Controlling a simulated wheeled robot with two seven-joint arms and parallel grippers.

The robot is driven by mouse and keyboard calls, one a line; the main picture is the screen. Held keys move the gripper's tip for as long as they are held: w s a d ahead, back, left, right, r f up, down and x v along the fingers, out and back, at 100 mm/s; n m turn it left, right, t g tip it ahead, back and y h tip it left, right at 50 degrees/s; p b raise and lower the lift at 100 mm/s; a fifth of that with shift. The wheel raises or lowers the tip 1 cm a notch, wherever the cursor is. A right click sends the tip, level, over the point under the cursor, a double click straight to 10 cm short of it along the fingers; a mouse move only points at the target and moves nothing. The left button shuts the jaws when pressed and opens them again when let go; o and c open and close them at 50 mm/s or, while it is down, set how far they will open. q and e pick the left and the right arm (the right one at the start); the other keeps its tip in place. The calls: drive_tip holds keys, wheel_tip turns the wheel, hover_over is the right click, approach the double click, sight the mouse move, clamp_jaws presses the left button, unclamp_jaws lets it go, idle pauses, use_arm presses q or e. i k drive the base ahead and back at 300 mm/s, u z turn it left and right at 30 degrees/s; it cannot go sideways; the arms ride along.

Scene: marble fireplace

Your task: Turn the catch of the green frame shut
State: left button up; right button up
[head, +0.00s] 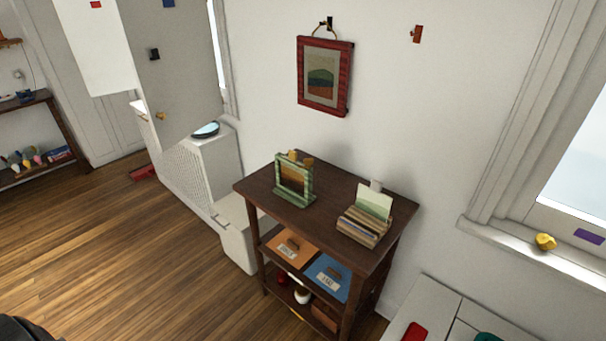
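The green frame (308,190) stands upright near the left back of the dark wooden shelf unit's top (329,197). It has a green base and a picture in dark and orange-brown tones. Small yellow-orange pieces show at its top edge; I cannot tell whether one of them is the catch, or how the catch is turned. Neither of my grippers is in view.
A wooden holder with cards (364,227) stands right of the frame on the same top. A red-framed picture (325,74) hangs above. Wooden floor (130,245) is clear at left.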

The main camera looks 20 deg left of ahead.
sight(309, 162)
drive_tip(key=k, duration=1.1)
drive_tip(key=z, duration=0.8)
drive_tip(key=i, duration=1.7)
drive_tip(key=u, duration=0.7)
